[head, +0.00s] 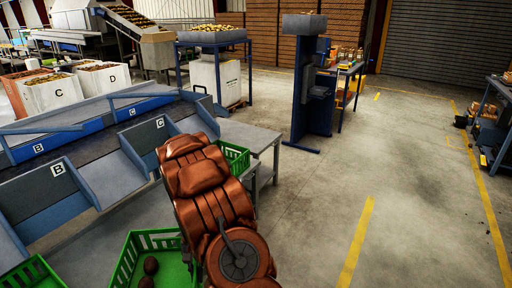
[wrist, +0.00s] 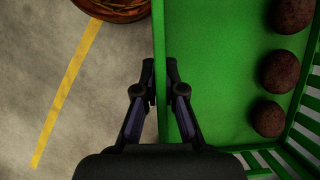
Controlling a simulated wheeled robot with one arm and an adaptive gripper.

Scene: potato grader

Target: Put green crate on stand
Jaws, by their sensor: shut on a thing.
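In the wrist view my gripper (wrist: 161,85) is shut on the thin side wall of a green crate (wrist: 215,100). The crate floor lies to the right of the jaws, and several dark round potatoes (wrist: 270,118) sit along its far right side. In the head view my copper arm hides the gripper. A green crate with dark potatoes (head: 122,268) is at the bottom, left of my arm, and part of another green crate (head: 238,157) shows behind the arm. I cannot tell which one is held. A grey-topped stand (head: 250,135) is beside the rear crate.
The blue grader (head: 85,150) with bays marked B and C fills the left. Another green crate (head: 35,272) is at the bottom left. A blue post machine (head: 308,90) stands at the back. The concrete floor right of my arm is open, with yellow lines (head: 357,243).

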